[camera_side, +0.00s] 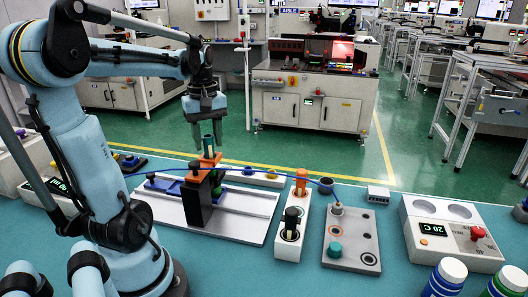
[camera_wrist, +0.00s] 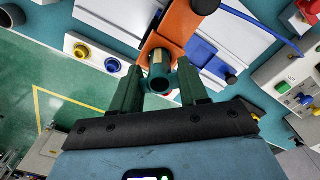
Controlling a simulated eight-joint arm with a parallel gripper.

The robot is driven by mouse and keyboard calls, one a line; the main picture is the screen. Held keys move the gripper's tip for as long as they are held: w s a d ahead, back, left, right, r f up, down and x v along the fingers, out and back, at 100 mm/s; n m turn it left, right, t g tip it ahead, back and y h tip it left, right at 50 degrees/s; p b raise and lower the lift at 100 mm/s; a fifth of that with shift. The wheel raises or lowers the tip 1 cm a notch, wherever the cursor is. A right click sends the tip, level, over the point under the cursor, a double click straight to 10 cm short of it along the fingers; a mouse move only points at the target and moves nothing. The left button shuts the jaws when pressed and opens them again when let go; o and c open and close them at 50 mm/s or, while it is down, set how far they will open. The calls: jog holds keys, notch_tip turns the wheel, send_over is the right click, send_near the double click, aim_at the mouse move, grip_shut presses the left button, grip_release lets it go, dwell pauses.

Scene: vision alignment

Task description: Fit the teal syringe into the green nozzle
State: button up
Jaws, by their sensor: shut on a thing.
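The teal syringe (camera_side: 208,143) stands upright at the orange holder (camera_side: 207,161) on the white rail fixture. My gripper (camera_side: 207,143) points down from above, its fingers shut on the syringe's upper part. In the wrist view, the syringe's round open end (camera_wrist: 160,82) shows between the two dark green fingers (camera_wrist: 160,90), with the orange holder (camera_wrist: 172,32) just beyond. The syringe's lower end is hidden, so I cannot tell how deep it sits. A teal-green round piece (camera_side: 334,249) is on the grey plate at the right; I cannot tell whether it is the green nozzle.
A black upright block (camera_side: 196,200) stands in front of the holder on the white fixture (camera_side: 255,205). A blue hose (camera_side: 262,174) arches to the grey plate (camera_side: 352,230). A white block with orange and black pieces (camera_side: 290,244) stands between. A temperature unit (camera_side: 445,245) is at right.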

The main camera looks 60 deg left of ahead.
jog(key=shift+f, duration=0.35)
dwell(0.4)
jog(key=o, duration=1.5)
jog(key=shift+r, duration=0.1)
jog(key=shift+r, duration=3.45)
